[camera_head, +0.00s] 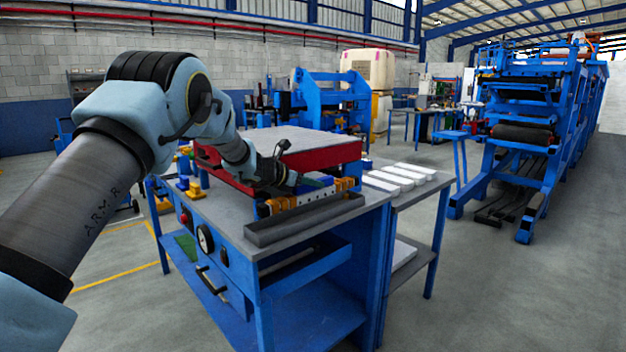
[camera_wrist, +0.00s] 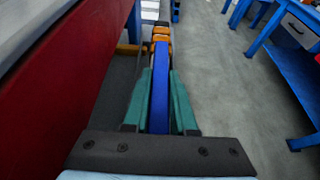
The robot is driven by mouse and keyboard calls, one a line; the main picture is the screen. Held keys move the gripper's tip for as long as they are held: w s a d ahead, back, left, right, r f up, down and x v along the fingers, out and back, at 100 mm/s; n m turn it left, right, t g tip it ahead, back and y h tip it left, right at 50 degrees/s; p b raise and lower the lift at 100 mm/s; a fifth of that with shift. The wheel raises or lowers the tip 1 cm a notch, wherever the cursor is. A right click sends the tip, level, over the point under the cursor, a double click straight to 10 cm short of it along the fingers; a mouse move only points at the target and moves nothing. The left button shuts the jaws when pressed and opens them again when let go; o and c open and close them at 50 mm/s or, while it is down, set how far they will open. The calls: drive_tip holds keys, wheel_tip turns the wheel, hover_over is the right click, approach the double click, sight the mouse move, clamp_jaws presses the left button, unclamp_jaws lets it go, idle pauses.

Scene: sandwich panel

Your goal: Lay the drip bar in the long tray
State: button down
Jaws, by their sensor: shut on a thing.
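The drip bar, a long bar with orange pieces along it and a pale front face (camera_head: 310,198), is above the front of the workbench, just behind the long tray. In the wrist view it runs away from me as a blue strip (camera_wrist: 160,92) with orange parts at its far end. My gripper (camera_head: 318,181) is shut on it; its teal fingers (camera_wrist: 160,78) lie on either side of the blue strip. The long tray (camera_head: 304,222) is a narrow dark grey trough along the bench's front edge, with no bar visible in it. The gap between bar and tray is hard to judge.
A red-sided block with a grey top (camera_head: 300,143) stands on the workbench (camera_head: 228,222) right behind the bar. White bars (camera_head: 395,179) lie on the side table to the right. In the wrist view, open floor (camera_wrist: 228,75) shows to the right.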

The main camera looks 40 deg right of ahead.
sight(286, 198)
drive_tip(key=shift+f+b, duration=0.65)
drive_tip(key=shift+f, duration=0.8)
drive_tip(key=shift+f+b, duration=1.65)
drive_tip(key=shift+b, duration=0.5)
drive_tip(key=c, duration=0.6)
unclamp_jaws()
drive_tip(key=shift+c, duration=0.2)
drive_tip(key=shift+f, duration=0.1)
drive_tip(key=shift+a, duration=0.15)
drive_tip(key=b+v, duration=0.2)
drive_tip(key=v, duration=0.8)
drive_tip(key=shift+a+r+b, duration=0.2)
drive_tip(key=shift+r+b, duration=0.05)
drive_tip(key=shift+b, duration=0.1)
